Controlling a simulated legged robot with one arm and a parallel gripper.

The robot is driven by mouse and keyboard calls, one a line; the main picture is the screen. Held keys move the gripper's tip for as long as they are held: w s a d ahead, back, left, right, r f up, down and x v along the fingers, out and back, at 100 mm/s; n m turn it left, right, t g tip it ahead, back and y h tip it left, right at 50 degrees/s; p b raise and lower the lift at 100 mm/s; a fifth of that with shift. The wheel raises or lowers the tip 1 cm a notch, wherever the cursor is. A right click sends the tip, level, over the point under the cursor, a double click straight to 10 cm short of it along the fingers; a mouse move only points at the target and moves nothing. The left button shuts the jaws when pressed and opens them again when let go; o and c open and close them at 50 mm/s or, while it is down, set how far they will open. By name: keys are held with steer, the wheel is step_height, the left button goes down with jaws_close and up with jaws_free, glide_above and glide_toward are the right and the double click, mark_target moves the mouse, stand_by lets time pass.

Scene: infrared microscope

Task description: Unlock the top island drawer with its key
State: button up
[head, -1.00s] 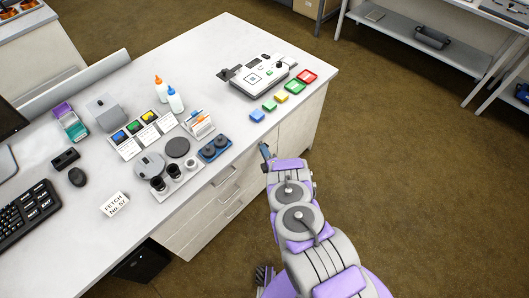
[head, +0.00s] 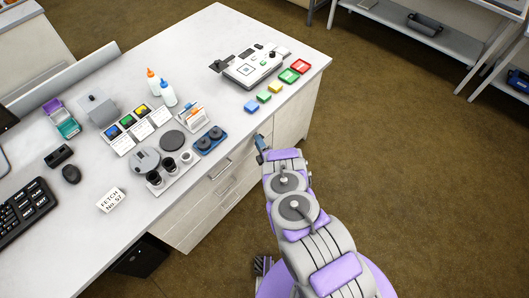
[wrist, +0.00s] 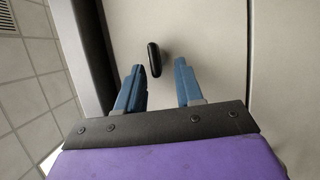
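The island's drawers are in the head view, on the pale front below the worktop; the top drawer's handle (head: 221,168) is left of my gripper (head: 262,146). In the wrist view my gripper (wrist: 161,66) has two blue fingers spread apart with a gap between them. A small black oval piece (wrist: 154,59) stands out from the pale panel (wrist: 214,40), just ahead of the gap and nearer the left finger. I cannot tell whether it is the key's head or another fitting, and no contact with the fingers shows. A keyhole is not visible.
The worktop (head: 130,210) above carries a microscope-like device (head: 252,68), coloured blocks (head: 264,97), a blue two-hole holder (head: 210,140) and a tray of dark cups (head: 170,170). Open brown floor (head: 410,170) lies to the right of the island.

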steer(key=v, duration=1.6)
steer(key=shift+s, duration=0.4)
steer(key=shift+d+f, duration=0.1)
stand_by(0.6)
